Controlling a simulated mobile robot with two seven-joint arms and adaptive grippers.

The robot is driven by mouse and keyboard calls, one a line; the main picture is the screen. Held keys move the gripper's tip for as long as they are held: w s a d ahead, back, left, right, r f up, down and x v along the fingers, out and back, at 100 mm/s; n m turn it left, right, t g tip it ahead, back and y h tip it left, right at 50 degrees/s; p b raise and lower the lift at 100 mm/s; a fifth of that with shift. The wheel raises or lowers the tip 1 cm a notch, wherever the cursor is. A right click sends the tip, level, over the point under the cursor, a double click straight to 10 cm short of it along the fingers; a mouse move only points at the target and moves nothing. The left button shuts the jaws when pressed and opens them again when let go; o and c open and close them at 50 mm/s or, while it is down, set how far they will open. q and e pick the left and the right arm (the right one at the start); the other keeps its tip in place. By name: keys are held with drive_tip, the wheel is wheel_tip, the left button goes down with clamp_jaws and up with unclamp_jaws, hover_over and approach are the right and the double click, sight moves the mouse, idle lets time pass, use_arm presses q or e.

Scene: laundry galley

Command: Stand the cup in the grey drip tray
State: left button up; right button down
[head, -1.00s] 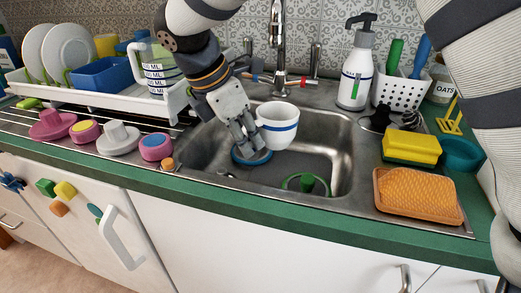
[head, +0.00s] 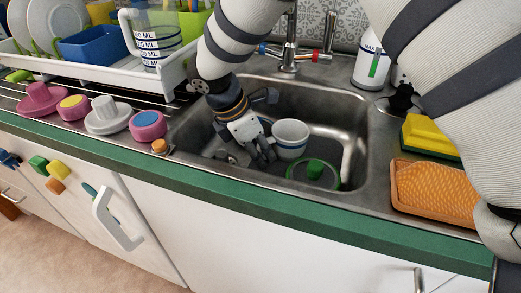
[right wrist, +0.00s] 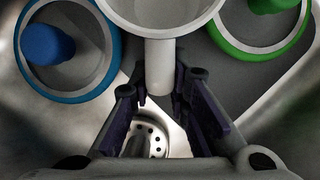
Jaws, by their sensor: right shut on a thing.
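In the right wrist view the handle stands between the fingers (right wrist: 160,92), with the cup (right wrist: 160,12) beyond. A flat dark grey piece, seemingly the drip tray (right wrist: 222,75), lies on the sink floor under the cup. I cannot tell whether the cup touches it. My left gripper is out of view.
A green ring with a knob (head: 315,169) stands right of the cup, close by. A blue one (right wrist: 65,50) is on the left. The drain (right wrist: 150,135) is below my fingers. Sink walls surround the gripper; a sponge tray (head: 435,188) is at right.

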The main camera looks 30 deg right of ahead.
drive_tip(key=c, duration=1.5)
unclamp_jaws()
drive_tip(key=shift+c, duration=0.2)
